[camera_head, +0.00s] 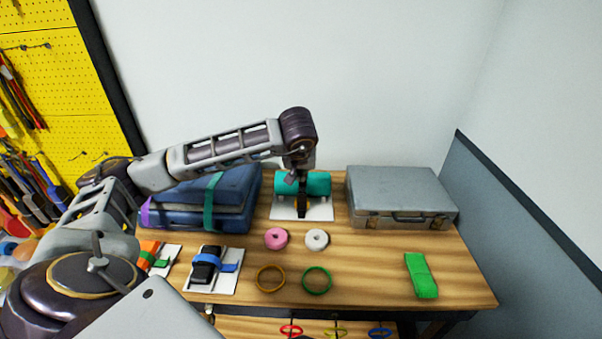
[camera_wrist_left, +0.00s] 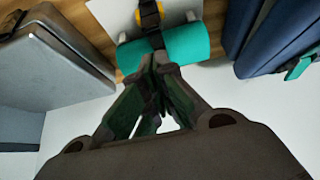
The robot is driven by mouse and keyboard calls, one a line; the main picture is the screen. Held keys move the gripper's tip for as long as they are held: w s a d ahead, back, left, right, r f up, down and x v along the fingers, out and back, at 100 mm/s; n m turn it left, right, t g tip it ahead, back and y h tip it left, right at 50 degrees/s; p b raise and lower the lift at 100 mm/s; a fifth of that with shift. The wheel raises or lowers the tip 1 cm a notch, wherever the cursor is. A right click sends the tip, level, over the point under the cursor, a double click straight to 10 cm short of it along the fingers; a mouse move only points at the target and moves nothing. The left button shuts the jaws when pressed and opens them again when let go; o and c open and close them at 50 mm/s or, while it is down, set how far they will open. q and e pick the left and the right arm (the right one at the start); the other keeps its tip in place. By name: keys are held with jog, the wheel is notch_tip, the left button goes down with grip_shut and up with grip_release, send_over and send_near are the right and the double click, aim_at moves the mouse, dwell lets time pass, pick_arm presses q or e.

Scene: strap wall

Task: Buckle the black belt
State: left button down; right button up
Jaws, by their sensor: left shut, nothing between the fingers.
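A teal roll (camera_head: 317,183) lies on a white board (camera_head: 318,214) at the back middle of the table. The black belt (camera_head: 301,209) runs over its front, with a yellow-orange buckle part beside it. In the left wrist view the belt (camera_wrist_left: 156,40) crosses the teal roll (camera_wrist_left: 197,42), and the yellow buckle part (camera_wrist_left: 150,15) lies beyond it. My left gripper (camera_head: 297,181) points down at the belt on top of the roll. In the left wrist view its fingertips (camera_wrist_left: 158,62) are shut and empty, at the belt; contact cannot be told. My right gripper is not in view.
A blue case (camera_head: 170,215) with a teal strap stands left of the roll, and a grey case (camera_head: 400,190) stands right. In front lie pink (camera_head: 276,239) and white (camera_head: 316,239) rings, two hoops, and a green block (camera_head: 421,276). The front right table is mostly clear.

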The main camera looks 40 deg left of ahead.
pick_arm(q)
jog(key=shift+s+d+r, duration=0.55)
jog(key=shift+s+r, duration=0.3)
jog(key=shift+s, duration=0.05)
jog(key=shift+d, duration=0.1)
